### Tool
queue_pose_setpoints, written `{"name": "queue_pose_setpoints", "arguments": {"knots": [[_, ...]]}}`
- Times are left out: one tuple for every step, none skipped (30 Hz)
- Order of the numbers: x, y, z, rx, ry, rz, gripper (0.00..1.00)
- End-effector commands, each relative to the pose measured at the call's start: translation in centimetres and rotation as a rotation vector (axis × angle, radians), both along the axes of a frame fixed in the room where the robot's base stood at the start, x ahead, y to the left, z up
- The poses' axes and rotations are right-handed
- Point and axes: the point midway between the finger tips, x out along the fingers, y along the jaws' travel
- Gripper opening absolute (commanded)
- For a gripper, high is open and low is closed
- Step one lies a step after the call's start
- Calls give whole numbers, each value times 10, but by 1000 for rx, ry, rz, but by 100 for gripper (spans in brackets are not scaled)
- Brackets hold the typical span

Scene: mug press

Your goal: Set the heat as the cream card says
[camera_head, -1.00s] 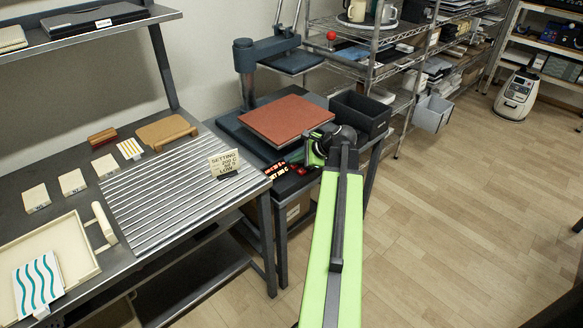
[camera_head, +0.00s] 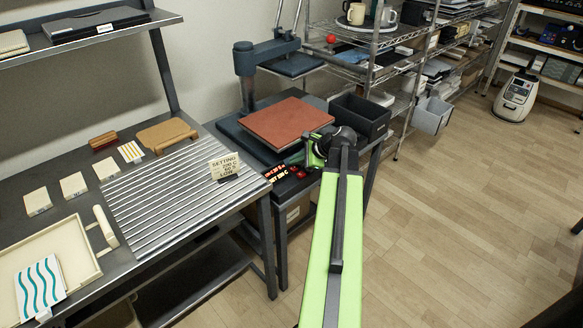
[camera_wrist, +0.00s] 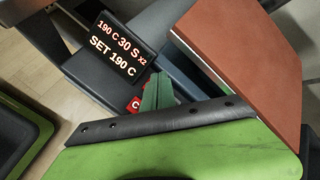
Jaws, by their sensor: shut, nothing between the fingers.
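The cream card (camera_head: 224,166) stands upright at the right end of the ribbed bench surface. Its small print seems to read SETTING, 200 C, 30 S, LOW, though the figures are hard to make out. The press control display (camera_wrist: 116,47) reads "190 C 30 S x2" and "SET 190 C". A red button marked C (camera_wrist: 135,104) sits below the display, partly hidden by my gripper. My gripper (camera_wrist: 158,84) is shut and empty, its green fingertips close beside the red button; I cannot tell whether they touch. In the head view, my gripper (camera_head: 298,159) is at the press front.
The red-brown press pad (camera_head: 287,123) lies close behind my gripper. A dark open bin (camera_head: 360,117) stands to the right. The bench at left holds several cream blocks, a cream tray (camera_head: 88,270) and a tan board (camera_head: 167,135).

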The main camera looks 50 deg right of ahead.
Motion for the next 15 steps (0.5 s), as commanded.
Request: {"name": "queue_pose_setpoints", "arguments": {"knots": [[0,0,4,0,0,0,0],[0,0,5,0,0,0,0],[0,0,4,0,0,0,0],[0,0,4,0,0,0,0],[0,0,3,0,0,0,0],[0,0,3,0,0,0,0],[0,0,3,0,0,0,0],[0,0,3,0,0,0,0],[0,0,3,0,0,0,0],[0,0,3,0,0,0,0],[0,0,4,0,0,0,0],[0,0,6,0,0,0,0],[0,0,8,0,0,0,0],[0,0,10,0,0,0,0],[0,0,14,0,0,0,0]]}}
